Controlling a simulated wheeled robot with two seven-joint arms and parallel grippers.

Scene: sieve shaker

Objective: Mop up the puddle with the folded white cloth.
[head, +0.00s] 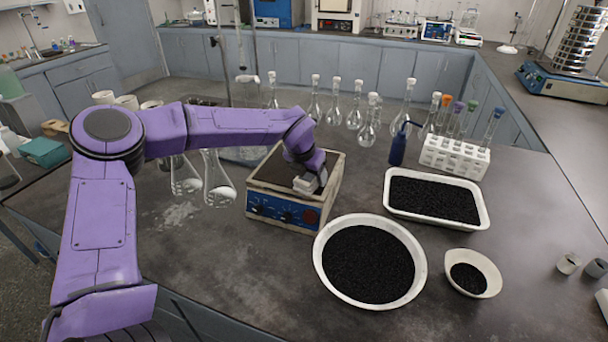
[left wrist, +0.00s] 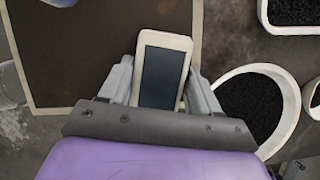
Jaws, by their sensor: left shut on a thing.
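My left gripper (head: 309,184) is over the front right part of a hotplate-like box (head: 270,210) with a dark top and blue front. In the left wrist view its two fingers (left wrist: 160,90) are shut on a small pale-framed device (left wrist: 180,42) with a dark screen. I cannot tell whether the device touches the box. A whitish, blotchy patch (head: 176,214) lies on the bench left of the box; I cannot tell whether it is liquid or powder. I cannot make out a folded white cloth. My right gripper is not in view.
Glass flasks (head: 218,190) stand left of the box and several more behind it. A round bowl (head: 420,280), a tray (head: 485,220) and a small dish (head: 492,285) hold black granules. A tube rack (head: 455,158) and blue bottle (head: 398,150) stand behind.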

